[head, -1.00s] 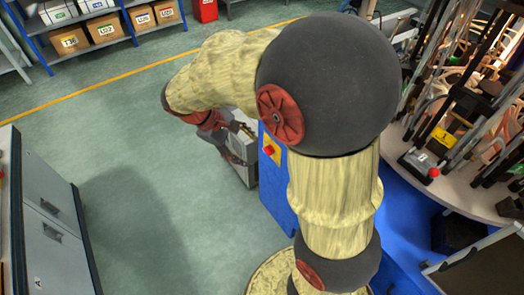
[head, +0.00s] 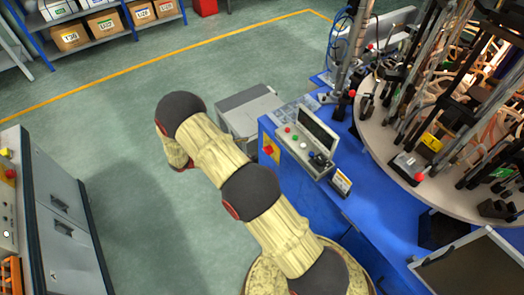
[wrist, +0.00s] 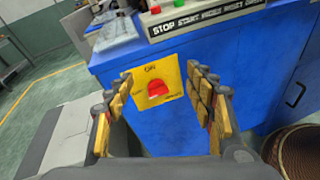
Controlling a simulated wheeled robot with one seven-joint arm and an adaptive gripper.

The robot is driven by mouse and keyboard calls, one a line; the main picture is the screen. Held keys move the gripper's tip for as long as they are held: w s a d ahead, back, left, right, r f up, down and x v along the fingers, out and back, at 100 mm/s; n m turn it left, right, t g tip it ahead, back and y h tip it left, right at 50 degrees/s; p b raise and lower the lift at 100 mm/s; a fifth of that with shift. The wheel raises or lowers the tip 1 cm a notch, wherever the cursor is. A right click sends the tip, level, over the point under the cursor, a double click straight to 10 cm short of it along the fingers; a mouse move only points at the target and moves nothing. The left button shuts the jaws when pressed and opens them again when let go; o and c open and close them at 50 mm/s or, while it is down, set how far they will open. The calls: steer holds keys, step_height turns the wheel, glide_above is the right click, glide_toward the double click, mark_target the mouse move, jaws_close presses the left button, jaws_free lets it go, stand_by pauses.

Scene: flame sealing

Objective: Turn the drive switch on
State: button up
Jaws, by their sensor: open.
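The drive switch is a red knob (wrist: 157,88) on a yellow plate (wrist: 171,72) with "ON" printed at its top. The plate is on the blue front of the machine cabinet. The switch also shows in the head view as a red knob (head: 268,149) on the cabinet's left face. In the wrist view my gripper (wrist: 159,76) is open and empty. Its two padded fingers appear on either side of the yellow plate, with the knob between them in the picture. I cannot tell the remaining distance to the knob. In the head view my gripper is hidden behind my arm.
A control panel (head: 305,150) with coloured buttons and a screen sits atop the blue cabinet (head: 345,190). A round table (head: 385,135) crowded with tooling stands at right. A grey box (head: 250,112) stands behind the cabinet's corner. Green floor (head: 130,150) is clear at left.

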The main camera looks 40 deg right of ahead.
mark_target(265, 151)
step_height(265, 151, down, 10)
steer(key=d+n+t+h+p, duration=0.1)
steer(key=n+t+h+p, duration=0.15)
steer(key=n, duration=0.25)
steer(key=shift+h, duration=0.25)
steer(key=shift+s+d+b, duration=0.15)
steer(key=shift+d+b, duration=0.4)
steer(key=shift+d, duration=3.2)
steer(key=shift+c, duration=1.2)
steer(key=c, duration=0.9)
